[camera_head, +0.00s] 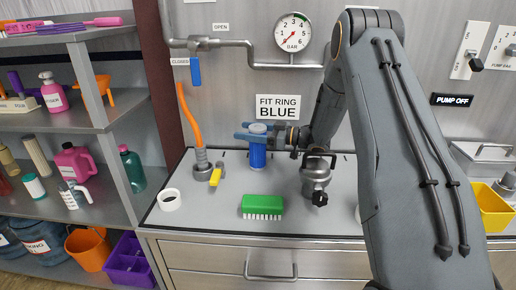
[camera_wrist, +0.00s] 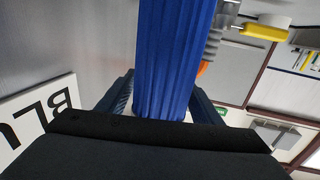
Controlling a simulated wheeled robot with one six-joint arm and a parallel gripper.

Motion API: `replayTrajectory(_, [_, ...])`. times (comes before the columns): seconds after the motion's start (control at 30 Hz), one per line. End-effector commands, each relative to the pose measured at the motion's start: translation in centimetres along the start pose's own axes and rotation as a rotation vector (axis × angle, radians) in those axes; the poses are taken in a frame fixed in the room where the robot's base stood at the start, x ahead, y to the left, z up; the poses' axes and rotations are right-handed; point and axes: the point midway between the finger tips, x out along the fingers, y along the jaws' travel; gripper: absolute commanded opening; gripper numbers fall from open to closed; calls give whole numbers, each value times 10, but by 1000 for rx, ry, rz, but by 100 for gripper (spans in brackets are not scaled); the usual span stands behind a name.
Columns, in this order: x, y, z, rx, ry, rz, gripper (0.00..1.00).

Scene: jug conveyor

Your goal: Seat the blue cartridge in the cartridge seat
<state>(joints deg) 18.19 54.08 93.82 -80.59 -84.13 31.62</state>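The blue cartridge (camera_head: 258,157), a pleated cylinder, is upright at the back of the grey bench top, left of centre in the head view. My gripper (camera_head: 246,131) reaches in from the right with its blue fingers on either side of the cartridge's upper part. In the wrist view the cartridge (camera_wrist: 172,55) fills the space between the fingers (camera_wrist: 165,100), which look closed against it. Whether its lower end touches the bench is hard to tell. I cannot make out the cartridge seat for certain; a metal housing (camera_head: 316,174) stands to the right.
A grey fitting (camera_head: 202,166) with an orange hose and yellow lever (camera_head: 216,176) stands close left of the cartridge. A green brush (camera_head: 262,204) and white ring (camera_head: 170,200) lie in front. A sign (camera_head: 278,107) reads "FIT RING BLUE".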

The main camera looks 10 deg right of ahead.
Motion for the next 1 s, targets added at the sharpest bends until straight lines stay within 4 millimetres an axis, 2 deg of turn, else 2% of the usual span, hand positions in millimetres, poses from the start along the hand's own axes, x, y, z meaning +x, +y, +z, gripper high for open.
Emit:
replayTrajectory(0.03, [0, 0, 0, 0, 0, 0, 51])
replayTrajectory(0.27, [0, 0, 0, 0, 0, 0, 12])
replayTrajectory(0.67, [0, 0, -8, -2, 1, 0, 12])
replayTrajectory(0.77, [0, 0, -16, -2, 1, 0, 12])
replayTrajectory(1.0, [0, 0, -51, -4, 1, 0, 12])
